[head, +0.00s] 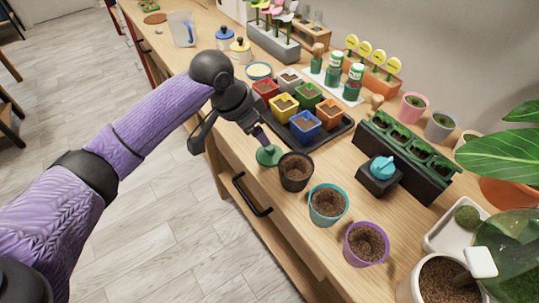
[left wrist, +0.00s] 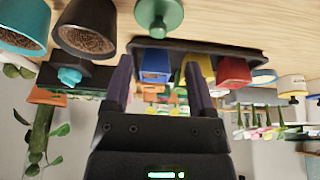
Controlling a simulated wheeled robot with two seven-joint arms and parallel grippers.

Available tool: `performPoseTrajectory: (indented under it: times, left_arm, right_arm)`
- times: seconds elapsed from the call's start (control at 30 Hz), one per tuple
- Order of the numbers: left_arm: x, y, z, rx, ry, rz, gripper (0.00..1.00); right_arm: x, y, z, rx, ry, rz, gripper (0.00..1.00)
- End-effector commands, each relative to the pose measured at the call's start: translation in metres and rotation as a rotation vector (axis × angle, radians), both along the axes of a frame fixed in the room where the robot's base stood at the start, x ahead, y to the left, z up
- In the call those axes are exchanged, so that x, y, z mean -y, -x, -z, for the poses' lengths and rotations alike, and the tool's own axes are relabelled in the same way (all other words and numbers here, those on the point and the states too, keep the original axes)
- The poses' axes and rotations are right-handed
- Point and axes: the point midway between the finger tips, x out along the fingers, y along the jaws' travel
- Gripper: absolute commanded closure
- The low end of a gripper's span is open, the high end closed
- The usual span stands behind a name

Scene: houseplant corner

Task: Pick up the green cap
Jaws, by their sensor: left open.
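The green cap (head: 268,155) is a round disc with a small knob. It lies on the wooden table near the front edge, left of a dark soil-filled pot. In the left wrist view the cap (left wrist: 159,14) shows at the top, beyond the fingertips and not between them. My left gripper (head: 262,138) is just above and beside the cap in the head view. In the left wrist view my left gripper (left wrist: 158,72) has its fingers apart with nothing held between them. Whether a finger touches the cap, I cannot tell. My right gripper is in neither view.
The dark pot (head: 295,172) stands close beside the cap. A black tray (head: 337,131) with several coloured square pots lies behind. A teal-rimmed pot (head: 328,205) and a purple pot (head: 366,244) stand to the right. A drawer handle (head: 252,197) juts from the table front.

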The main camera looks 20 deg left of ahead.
Motion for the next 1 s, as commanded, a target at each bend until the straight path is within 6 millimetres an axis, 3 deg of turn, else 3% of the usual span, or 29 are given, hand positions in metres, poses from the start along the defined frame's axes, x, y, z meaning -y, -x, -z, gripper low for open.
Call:
performPoseTrajectory:
  times: [0.03,0.33,0.63,0.93,0.97,1.0]
  left_arm:
    - [0.003,-0.002,0.013,-0.002,0.002,0.0,0.28]
    - [0.018,-0.019,0.063,-0.002,-0.001,0.0,0.28]
    - [0.02,-0.021,0.065,0.002,0.0,0.001,0.3]
    - [0.02,-0.021,0.065,0.001,0.0,0.0,0.94]
    - [0.02,-0.021,0.065,0.001,0.0,0.0,1.0]
    - [0.02,-0.021,0.065,0.001,0.0,0.0,1.0]
  right_arm:
    - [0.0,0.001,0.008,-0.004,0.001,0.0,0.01]
    - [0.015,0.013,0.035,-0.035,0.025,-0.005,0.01]
    - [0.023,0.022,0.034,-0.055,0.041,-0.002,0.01]
    - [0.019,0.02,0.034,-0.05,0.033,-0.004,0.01]
    - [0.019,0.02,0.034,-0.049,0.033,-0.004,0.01]
    - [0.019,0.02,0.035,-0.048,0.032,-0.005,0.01]
